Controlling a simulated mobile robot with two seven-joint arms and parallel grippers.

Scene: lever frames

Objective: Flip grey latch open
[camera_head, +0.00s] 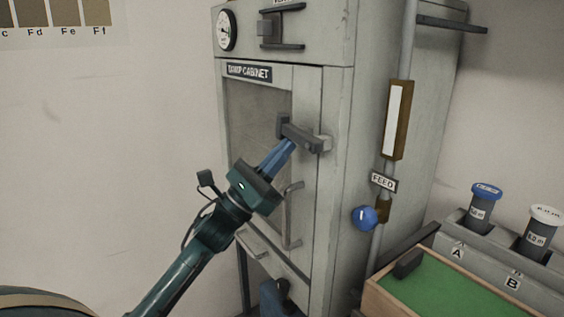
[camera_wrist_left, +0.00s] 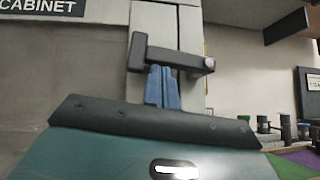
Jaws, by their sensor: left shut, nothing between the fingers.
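The grey latch (camera_head: 300,136) is a dark bar on the front of the grey cabinet, at the upper right edge of its door (camera_head: 258,110). It runs across from the door toward the frame, with an upturned piece at its left end. In the left wrist view the latch (camera_wrist_left: 175,57) lies roughly level. My left gripper (camera_head: 290,146) is shut and empty. Its blue fingertips are right at the underside of the latch bar; they also show in the wrist view (camera_wrist_left: 162,72). I cannot tell whether they touch it. My right gripper is not in view.
A door handle (camera_head: 288,215) stands below the latch. A pipe with a blue knob (camera_head: 364,217) runs along the cabinet's right side. A green-lined tray (camera_head: 450,290) and a rack with capped bottles (camera_head: 482,208) stand at lower right.

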